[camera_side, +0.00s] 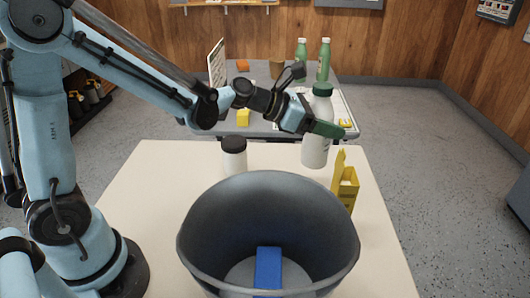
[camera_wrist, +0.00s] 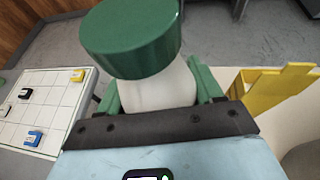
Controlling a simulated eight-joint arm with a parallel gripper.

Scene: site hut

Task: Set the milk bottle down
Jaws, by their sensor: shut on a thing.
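The milk bottle (camera_side: 316,151) is white with a green cap and stands upright near the back right of the cream table (camera_side: 150,215). I cannot tell whether its base touches the table top. My gripper (camera_side: 324,129) has green fingers and is shut around the bottle's upper part, below the cap. In the wrist view the green cap (camera_wrist: 130,38) and white neck (camera_wrist: 160,88) show between the two fingers of my gripper (camera_wrist: 160,95). The lower bottle is hidden there.
A yellow open box (camera_side: 345,188) stands just right of the bottle. A white jar with a dark lid (camera_side: 234,158) stands to its left. A large grey bin (camera_side: 200,235) holding a blue block (camera_side: 268,268) fills the front. Behind is another table with green bottles (camera_side: 323,60).

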